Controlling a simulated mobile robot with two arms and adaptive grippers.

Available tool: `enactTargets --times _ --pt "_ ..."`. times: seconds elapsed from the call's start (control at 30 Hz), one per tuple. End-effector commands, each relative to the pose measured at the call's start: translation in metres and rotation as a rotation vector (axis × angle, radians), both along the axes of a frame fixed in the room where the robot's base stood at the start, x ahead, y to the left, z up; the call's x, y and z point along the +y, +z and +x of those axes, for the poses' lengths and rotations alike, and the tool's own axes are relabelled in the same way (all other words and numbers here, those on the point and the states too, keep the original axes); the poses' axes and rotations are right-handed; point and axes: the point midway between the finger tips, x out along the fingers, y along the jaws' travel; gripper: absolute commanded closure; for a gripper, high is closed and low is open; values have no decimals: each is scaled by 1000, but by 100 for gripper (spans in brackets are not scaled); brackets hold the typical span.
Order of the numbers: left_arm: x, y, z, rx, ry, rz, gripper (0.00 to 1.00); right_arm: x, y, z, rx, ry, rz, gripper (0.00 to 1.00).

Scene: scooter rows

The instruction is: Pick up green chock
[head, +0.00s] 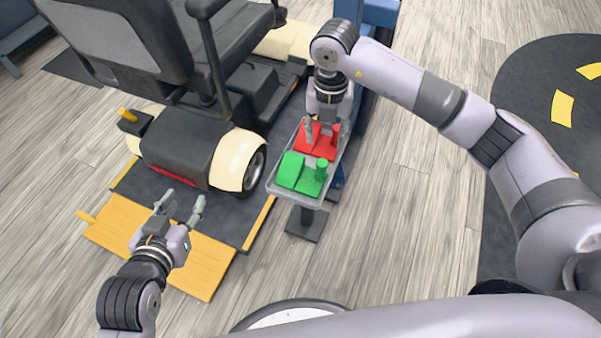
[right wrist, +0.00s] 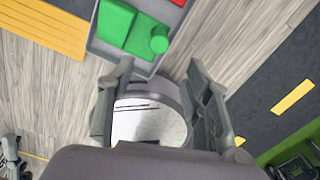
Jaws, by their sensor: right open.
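The green chock (head: 302,172) lies in the near half of a grey tray (head: 293,197) on a stand. It has a wedge-shaped block and an upright round knob, and it also shows at the top of the right wrist view (right wrist: 128,30). A red chock (head: 316,141) lies behind it in the tray's far half. My right gripper (head: 327,129) is open and empty over the red chock's area, its fingers partly covering that chock. Its fingers also show apart in the right wrist view (right wrist: 160,66). My left gripper (head: 182,203) is open and empty, over the platform at left.
A mobility scooter (head: 195,150) stands on a dark platform with a yellow ramp (head: 205,265) left of the tray. A blue post (head: 379,14) rises behind the tray. Floor right of the tray is clear up to a dark mat (head: 540,90) with yellow marks.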

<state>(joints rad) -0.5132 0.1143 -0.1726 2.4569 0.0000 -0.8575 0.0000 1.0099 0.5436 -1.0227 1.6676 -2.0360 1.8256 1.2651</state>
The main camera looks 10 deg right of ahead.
Motion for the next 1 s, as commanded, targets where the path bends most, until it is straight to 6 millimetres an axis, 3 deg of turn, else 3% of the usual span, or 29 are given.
enactTargets --times 0.1,0.33,0.67,1.0 --pt "-7 18 14 -125 -9 -30 60 0 -24 -1 3 1 1 54" --pt "-16 56 28 -330 -22 -80 60 1 -53 0 0 1 2 54" --pt "-21 80 33 -458 -30 -112 60 1 -69 0 1 2 3 54" --pt "-28 140 28 -780 -48 -196 60 1 -104 1 1 2 3 54"
